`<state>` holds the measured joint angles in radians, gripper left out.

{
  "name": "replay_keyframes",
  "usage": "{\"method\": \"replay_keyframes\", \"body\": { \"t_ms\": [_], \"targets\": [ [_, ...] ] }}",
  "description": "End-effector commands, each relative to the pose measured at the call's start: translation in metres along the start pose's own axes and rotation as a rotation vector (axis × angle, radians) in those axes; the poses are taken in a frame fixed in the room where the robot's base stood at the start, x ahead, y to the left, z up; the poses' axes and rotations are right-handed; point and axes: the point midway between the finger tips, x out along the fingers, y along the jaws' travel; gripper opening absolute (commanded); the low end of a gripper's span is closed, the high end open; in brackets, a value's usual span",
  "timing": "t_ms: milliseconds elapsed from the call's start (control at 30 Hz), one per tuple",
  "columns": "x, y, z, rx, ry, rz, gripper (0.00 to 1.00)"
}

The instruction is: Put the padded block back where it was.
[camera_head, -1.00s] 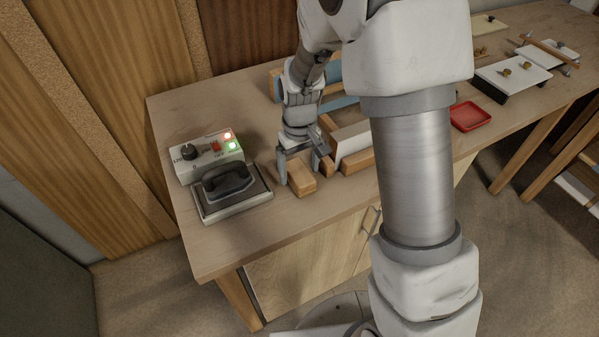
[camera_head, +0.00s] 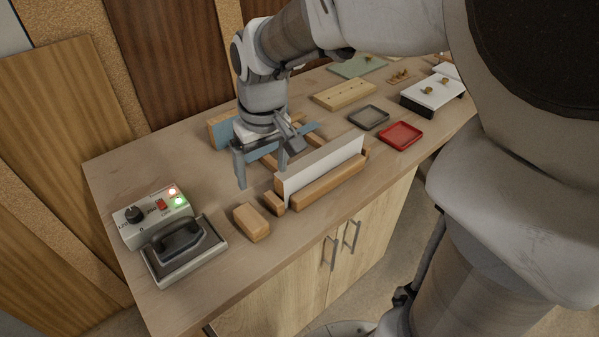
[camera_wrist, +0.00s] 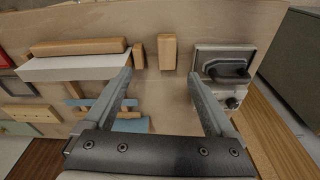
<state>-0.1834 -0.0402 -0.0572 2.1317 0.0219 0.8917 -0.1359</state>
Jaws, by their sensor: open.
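A plain wooden block (camera_head: 251,222) stands alone on the bench near the front edge; it also shows in the wrist view (camera_wrist: 167,52). I cannot make out a pad on it. A smaller wooden block (camera_head: 273,203) is just right of it, by the end of a white panel (camera_head: 325,165) with a wooden bar (camera_head: 330,187) along its front. My gripper (camera_head: 262,178) is open and empty above the bench, behind the block and apart from it. In the wrist view, bare bench lies between my fingers (camera_wrist: 160,75). A blue-faced wooden piece (camera_head: 222,130) is partly hidden behind my gripper.
A control box (camera_head: 150,215) with lit red and green lights and an iron on a stand (camera_head: 183,252) are at the left. A grey tray (camera_head: 368,117) and a red tray (camera_head: 400,135) lie to the right.

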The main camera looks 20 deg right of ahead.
Motion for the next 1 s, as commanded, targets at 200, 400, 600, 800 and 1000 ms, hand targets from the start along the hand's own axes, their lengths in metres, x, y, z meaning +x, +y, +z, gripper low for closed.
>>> {"method": "replay_keyframes", "body": {
  "t_ms": [200,400,600,800,1000],
  "targets": [
    [-0.046,0.009,0.044,0.083,0.120,0.020,0.90],
    [-0.072,0.013,0.087,0.156,0.222,0.046,0.90],
    [-0.083,0.015,0.120,0.213,0.299,0.070,0.90],
    [-0.084,0.015,0.133,0.237,0.330,0.081,0.90],
    [-0.084,0.015,0.134,0.239,0.330,0.081,0.90]
  ]
}}
